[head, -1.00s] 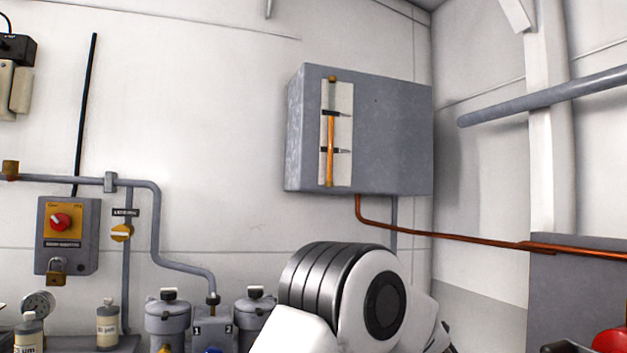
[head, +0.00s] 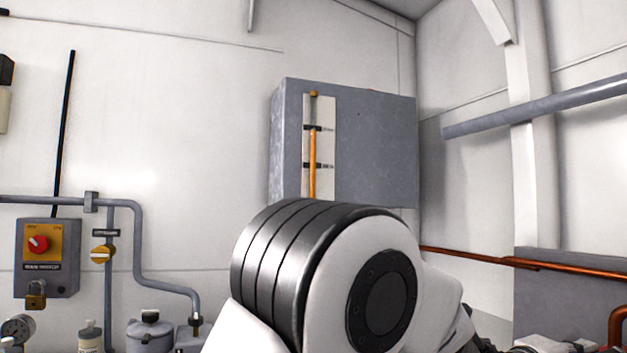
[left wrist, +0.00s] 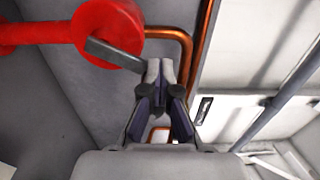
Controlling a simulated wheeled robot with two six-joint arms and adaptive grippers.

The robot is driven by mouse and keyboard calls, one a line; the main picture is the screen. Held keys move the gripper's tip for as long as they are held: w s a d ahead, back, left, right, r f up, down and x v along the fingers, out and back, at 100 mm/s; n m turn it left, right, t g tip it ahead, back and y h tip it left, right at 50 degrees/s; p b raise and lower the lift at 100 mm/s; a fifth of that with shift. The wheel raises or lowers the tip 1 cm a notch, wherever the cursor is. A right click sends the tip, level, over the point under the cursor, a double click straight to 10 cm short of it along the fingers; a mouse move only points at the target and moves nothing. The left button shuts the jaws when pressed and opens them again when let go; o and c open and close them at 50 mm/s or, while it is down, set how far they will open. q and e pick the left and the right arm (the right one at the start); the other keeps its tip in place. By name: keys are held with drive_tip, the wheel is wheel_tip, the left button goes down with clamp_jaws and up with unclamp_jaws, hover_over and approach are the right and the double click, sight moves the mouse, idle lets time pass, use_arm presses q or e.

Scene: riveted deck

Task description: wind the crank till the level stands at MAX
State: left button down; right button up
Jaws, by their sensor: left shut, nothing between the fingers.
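The level gauge (head: 312,160) is a pale strip with an orange column, on a grey tank (head: 375,140) on the far wall. The column's top stands at or just below the upper black mark (head: 312,128). The mark labels are too small to read, and my arm hides the gauge's foot. In the left wrist view a red crank (left wrist: 108,28) has a red bar and a round end, with a grey rod (left wrist: 115,54) beside it. My left gripper (left wrist: 160,66) is shut and empty, its tips close to the rod's end; I cannot tell whether they touch. My right gripper is not in view.
A copper pipe (head: 480,257) runs along the right wall, and another copper bend (left wrist: 186,45) passes behind my left fingertips. A grey pipe (head: 530,108) crosses the upper right.

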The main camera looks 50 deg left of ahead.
use_arm(q)
drive_tip(key=s+d+f+b, duration=0.3)
drive_tip(key=d+f+b, duration=0.1)
drive_tip(key=b, duration=0.1)
drive_tip(key=shift+d+f, duration=0.25)
drive_tip(key=shift+d, duration=0.05)
idle(0.4)
idle(0.6)
unclamp_jaws()
idle(0.4)
